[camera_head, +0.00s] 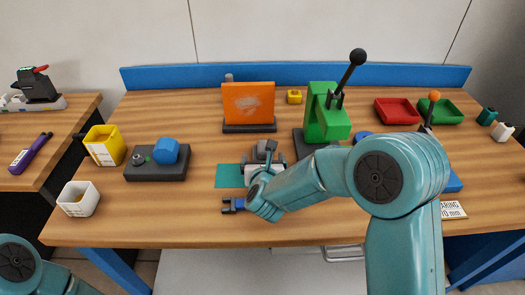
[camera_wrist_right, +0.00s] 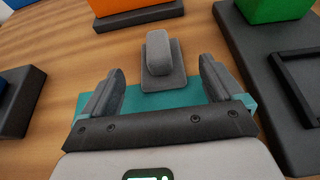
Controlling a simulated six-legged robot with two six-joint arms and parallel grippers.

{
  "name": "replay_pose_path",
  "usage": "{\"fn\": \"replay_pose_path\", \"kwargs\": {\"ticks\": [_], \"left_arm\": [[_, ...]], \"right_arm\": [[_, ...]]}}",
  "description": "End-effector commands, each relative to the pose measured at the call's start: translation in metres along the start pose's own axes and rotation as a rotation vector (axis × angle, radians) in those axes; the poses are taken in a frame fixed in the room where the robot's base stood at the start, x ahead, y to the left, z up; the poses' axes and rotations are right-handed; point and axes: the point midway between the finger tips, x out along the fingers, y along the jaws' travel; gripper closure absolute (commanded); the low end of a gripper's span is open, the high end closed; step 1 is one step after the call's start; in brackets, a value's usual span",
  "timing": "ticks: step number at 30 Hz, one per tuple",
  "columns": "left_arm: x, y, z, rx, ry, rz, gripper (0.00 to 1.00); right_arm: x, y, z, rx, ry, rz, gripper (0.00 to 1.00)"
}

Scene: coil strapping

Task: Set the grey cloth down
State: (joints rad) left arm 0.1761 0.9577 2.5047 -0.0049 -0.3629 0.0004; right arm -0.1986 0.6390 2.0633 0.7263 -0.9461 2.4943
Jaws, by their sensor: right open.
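In the head view my right gripper (camera_head: 262,163) is low over the teal mat (camera_head: 229,176). My left gripper is out of view.
An orange panel (camera_head: 249,103) stands behind, and a green press (camera_head: 327,115) with a black lever stands right of the mat. A dark block with a blue knob (camera_head: 166,151) is at left. A small blue-and-dark piece (camera_head: 233,205) lies near the front. Bare wood shows at front left.

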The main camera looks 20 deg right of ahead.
Motion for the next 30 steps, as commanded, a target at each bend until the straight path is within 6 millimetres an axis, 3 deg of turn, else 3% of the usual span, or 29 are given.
{"fn": "replay_pose_path", "kwargs": {"ticks": [6, 15, 20, 21, 30], "left_arm": [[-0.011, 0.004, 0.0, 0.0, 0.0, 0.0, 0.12], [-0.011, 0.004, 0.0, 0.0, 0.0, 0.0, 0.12], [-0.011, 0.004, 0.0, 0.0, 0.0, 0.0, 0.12], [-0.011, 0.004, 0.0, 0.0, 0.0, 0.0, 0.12], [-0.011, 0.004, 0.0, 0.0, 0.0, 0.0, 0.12]], "right_arm": [[0.035, -0.001, 0.0, 0.001, 0.001, -0.002, 0.06], [0.041, 0.0, -0.001, 0.0, 0.001, 0.001, 0.06], [0.041, 0.0, -0.001, 0.0, 0.001, 0.0, 0.58], [0.041, 0.0, -0.001, 0.0, 0.001, 0.0, 0.64], [0.04, 0.0, 0.002, 0.001, 0.0, 0.0, 0.64]]}}
